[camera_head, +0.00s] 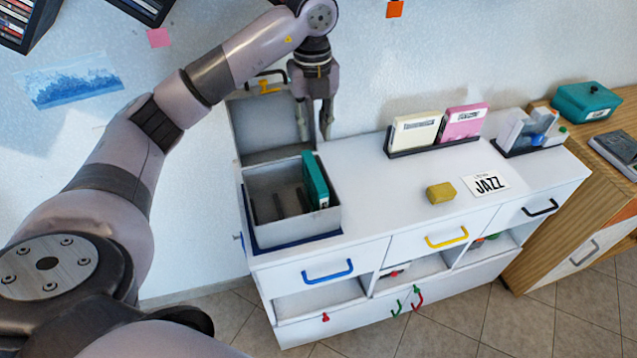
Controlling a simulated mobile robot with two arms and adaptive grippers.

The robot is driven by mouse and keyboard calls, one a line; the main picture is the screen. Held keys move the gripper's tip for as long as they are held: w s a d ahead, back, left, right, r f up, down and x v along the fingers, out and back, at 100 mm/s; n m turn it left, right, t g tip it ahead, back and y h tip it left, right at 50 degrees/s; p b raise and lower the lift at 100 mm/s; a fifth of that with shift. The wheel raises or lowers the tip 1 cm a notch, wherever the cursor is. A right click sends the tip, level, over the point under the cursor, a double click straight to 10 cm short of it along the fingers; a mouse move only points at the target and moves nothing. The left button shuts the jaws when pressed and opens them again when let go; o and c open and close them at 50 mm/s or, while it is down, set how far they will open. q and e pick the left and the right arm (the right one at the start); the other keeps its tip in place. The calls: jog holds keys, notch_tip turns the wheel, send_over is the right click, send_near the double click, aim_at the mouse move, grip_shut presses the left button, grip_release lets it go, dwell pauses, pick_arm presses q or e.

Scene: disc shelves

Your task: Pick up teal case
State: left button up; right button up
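The teal case (314,180) stands upright in the right part of an open grey box (322,222) on the white cabinet. The box's lid (268,128) is raised at the back. My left gripper (314,137) hangs above and behind the teal case, fingers pointing down. Its two fingers are apart with nothing between them, and it does not touch the case. The lower part of the case is hidden by the box wall. My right gripper is not in view.
A yellow block (440,193) and a JAZZ card (486,184) lie there. A black rack (413,151) holds a cream and a pink case. A teal container (587,101) sits on the wooden cabinet.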

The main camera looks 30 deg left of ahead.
aim_at(314, 171)
pick_arm(q)
notch_tip(314, 171, down, 12)
jog(key=p, duration=0.3)
jog(key=shift+s+r, duration=0.1)
jog(key=shift+r, duration=0.15)
jog(key=shift+f+p, duration=0.3)
jog(key=shift+f, duration=0.2)
notch_tip(314, 171, down, 4)
jog(key=shift+r+p, duration=0.15)
jog(key=shift+p, duration=0.7)
jog(key=shift+f, duration=0.45)
grip_shut()
